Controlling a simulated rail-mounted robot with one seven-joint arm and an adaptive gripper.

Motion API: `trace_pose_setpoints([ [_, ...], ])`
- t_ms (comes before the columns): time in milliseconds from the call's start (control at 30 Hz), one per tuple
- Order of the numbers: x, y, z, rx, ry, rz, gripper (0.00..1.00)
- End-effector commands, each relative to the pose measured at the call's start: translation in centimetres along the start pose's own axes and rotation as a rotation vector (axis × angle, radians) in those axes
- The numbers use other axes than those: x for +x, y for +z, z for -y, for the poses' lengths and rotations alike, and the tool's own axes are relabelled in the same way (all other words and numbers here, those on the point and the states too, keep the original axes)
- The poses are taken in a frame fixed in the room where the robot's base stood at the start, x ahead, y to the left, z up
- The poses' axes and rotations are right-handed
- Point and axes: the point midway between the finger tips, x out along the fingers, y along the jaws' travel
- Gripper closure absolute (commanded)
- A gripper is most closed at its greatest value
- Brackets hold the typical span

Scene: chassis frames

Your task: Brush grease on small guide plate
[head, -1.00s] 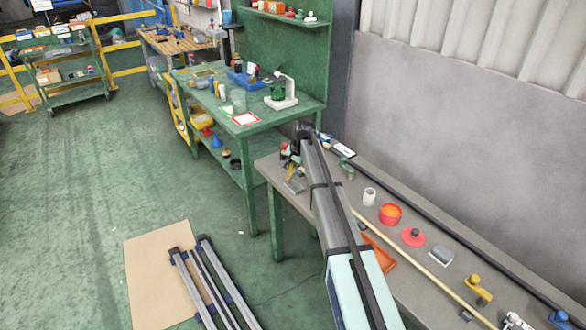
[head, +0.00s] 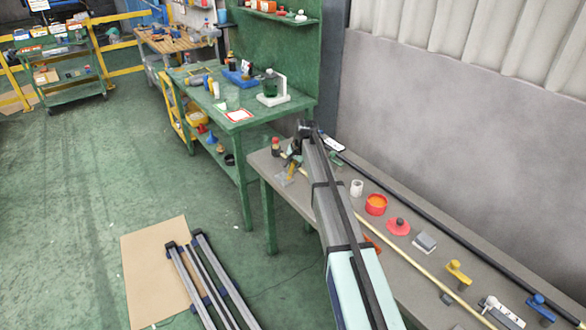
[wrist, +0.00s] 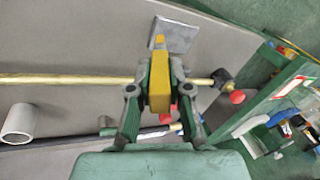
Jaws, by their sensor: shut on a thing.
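A small grey plate (head: 284,180) lies flat near the far end of the grey bench; it also shows at the top of the wrist view (wrist: 176,36). My gripper (wrist: 158,88) is shut on a yellow-handled tool, likely the brush (wrist: 159,85). In the wrist view its far tip overlaps the plate's near left edge. Whether it touches the plate cannot be told, and bristles cannot be made out. In the head view the brush (head: 291,168) is small beside the plate. A red tub with orange content, likely grease (head: 376,204), stands farther along the bench.
A red lid (head: 398,226), a white cup (head: 356,188) and a grey block (head: 425,243) stand on the bench (head: 440,215). A thin yellowish rod (wrist: 60,79) and a dark bar (head: 460,226) run along it. A green table (head: 240,125) stands beyond.

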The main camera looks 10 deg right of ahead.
Motion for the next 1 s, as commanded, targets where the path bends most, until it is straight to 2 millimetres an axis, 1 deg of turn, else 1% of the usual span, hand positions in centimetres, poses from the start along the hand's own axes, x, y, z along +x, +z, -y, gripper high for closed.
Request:
trace_pose_setpoints([
  [33,-0.6,-0.1,0.2,0.0,0.0,0.0,1.0],
  [600,-5.3,-0.7,1.8,0.0,0.001,0.0,1.0],
  [733,-5.7,-0.8,1.9,0.0,0.001,0.001,1.0],
  [1000,-5.7,-0.8,1.9,0.0,0.001,0.001,1.0],
])
